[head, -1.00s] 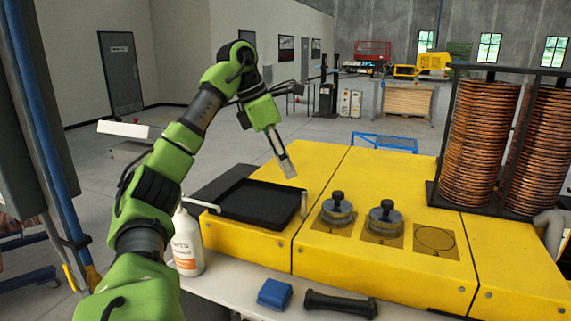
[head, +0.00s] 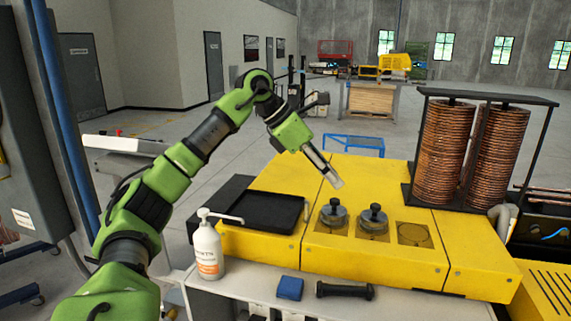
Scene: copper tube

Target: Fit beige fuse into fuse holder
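My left gripper (head: 336,183) hangs over the yellow machine (head: 375,262), above and behind the two round grey clamps with black knobs. Its fingers point down to the right and look close together, with a pale tip. I cannot tell whether that tip is the fingers or a small held piece. I cannot make out a beige fuse or a fuse holder anywhere. The left clamp (head: 333,217) and right clamp (head: 373,221) stand on square plates. An empty square plate with a ring mark (head: 414,235) is right of them. My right gripper is not in view.
A black tray (head: 262,212) lies on the machine's left part. A white pump bottle (head: 207,248), blue block (head: 290,288) and black handle-like bar (head: 345,291) stand on the white bench in front. Tall copper coils (head: 445,152) in a black rack rise at right.

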